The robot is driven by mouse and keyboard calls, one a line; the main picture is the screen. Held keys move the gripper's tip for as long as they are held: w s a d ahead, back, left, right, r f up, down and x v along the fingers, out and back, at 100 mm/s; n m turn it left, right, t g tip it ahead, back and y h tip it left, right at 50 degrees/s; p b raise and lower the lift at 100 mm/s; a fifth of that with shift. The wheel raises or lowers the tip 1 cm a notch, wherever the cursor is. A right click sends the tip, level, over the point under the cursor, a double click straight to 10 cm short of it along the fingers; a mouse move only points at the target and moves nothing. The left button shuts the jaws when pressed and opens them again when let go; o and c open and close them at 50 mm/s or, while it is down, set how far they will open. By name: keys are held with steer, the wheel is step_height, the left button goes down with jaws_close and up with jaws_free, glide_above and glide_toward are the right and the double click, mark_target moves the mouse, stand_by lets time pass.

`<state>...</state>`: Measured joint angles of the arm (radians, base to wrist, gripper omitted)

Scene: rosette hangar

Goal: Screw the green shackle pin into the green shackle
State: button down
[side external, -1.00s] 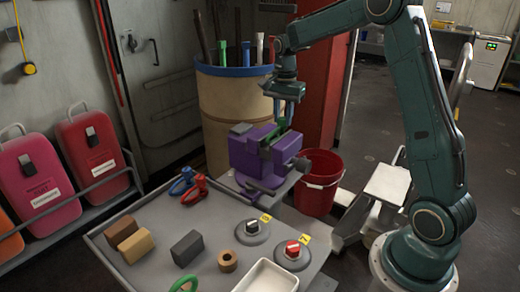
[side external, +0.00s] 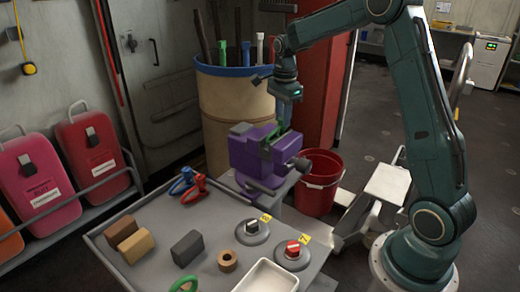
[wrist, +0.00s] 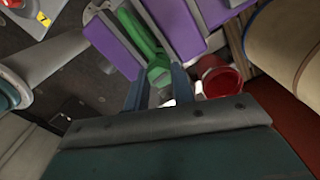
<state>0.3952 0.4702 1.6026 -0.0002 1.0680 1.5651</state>
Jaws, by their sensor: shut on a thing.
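In the wrist view, the shackle (wrist: 137,33) lies between the purple jaws. My gripper (side external: 287,115) points down just above it. In the wrist view, my gripper (wrist: 160,92) is shut on the head of the green shackle pin (wrist: 158,74), which is in line with the shackle. The pin's shank and thread are hidden, so I cannot tell how deep it sits.
A barrel (side external: 232,110) holding rods stands behind the vise, and a red bucket (side external: 320,182) stands at its right. The grey table (side external: 150,205) carries blocks, red and blue shackles (side external: 190,184), two knobs, a wooden ring and a white tray (side external: 268,277).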

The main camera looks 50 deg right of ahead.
steer(key=m, duration=0.4)
stand_by(0.3)
steer(key=c, duration=1.1)
jaws_free()
step_height(320, 180, up, 14)
steer(key=shift+f, duration=0.1)
